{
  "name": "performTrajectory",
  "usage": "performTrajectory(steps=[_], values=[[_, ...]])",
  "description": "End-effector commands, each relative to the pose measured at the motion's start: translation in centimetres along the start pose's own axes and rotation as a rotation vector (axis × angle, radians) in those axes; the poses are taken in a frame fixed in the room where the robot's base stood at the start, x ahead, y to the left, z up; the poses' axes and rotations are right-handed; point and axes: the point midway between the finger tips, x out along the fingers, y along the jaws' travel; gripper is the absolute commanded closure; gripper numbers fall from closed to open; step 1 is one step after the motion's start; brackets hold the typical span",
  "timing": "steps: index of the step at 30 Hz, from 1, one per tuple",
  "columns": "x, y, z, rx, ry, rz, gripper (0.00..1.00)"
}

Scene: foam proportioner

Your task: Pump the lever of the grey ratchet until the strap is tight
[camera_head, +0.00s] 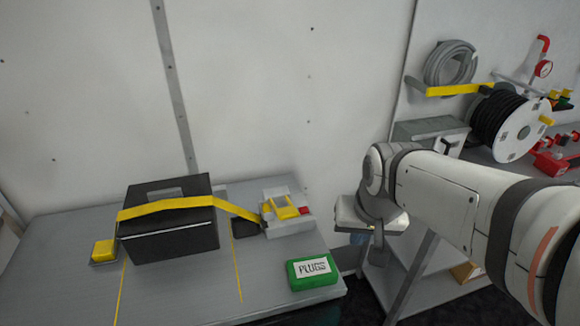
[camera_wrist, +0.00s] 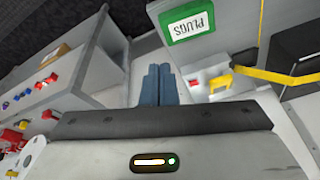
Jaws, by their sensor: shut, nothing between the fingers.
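The grey ratchet (camera_head: 288,217) sits on the bench right of the black box (camera_head: 170,232), with yellow parts on top and a small red part at its right side. The yellow strap (camera_head: 165,207) runs from a yellow block (camera_head: 104,250) at the left, over the box, down to the ratchet. In the wrist view the ratchet (camera_wrist: 205,80) is right of my fingers, with the strap (camera_wrist: 285,75) leading right. My gripper (camera_wrist: 160,70) is shut and empty, its blue-grey fingers together. It is apart from the ratchet, right of the bench in the head view. The fingers are mostly hidden there.
A green box marked PLUGS (camera_head: 312,271) lies at the bench's front right. A shelf unit with a black hose reel (camera_head: 505,125), grey coiled hose (camera_head: 450,63) and red fittings (camera_head: 552,163) stands at the right. A gap separates bench and shelf unit. The left front bench is clear.

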Motion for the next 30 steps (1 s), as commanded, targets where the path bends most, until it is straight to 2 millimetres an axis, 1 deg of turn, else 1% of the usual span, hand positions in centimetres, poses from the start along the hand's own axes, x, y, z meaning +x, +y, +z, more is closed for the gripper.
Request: performTrajectory(steps=[1, 2, 3, 5, 6, 9, 13, 15, 19, 22, 30], values=[[-0.4, -1.3, -2.5, 0.023, 0.003, -0.014, 1.00], [-0.3, -2.1, -3.9, 0.044, 0.009, -0.024, 1.00], [-0.1, -3.2, -5.8, 0.074, 0.017, -0.039, 1.00], [0.4, -5.1, -8.6, 0.119, 0.031, -0.061, 1.00], [0.9, -6.3, -10.3, 0.150, 0.038, -0.076, 1.00], [2.2, -9.4, -14.0, 0.221, 0.054, -0.111, 1.00], [4.0, -12.8, -17.3, 0.297, 0.067, -0.148, 1.00], [4.8, -14.1, -18.4, 0.326, 0.071, -0.161, 1.00], [5.8, -15.5, -19.5, 0.359, 0.075, -0.177, 1.00], [6.0, -15.9, -19.8, 0.369, 0.078, -0.182, 1.00], [6.1, -15.8, -19.8, 0.369, 0.078, -0.181, 1.00]])
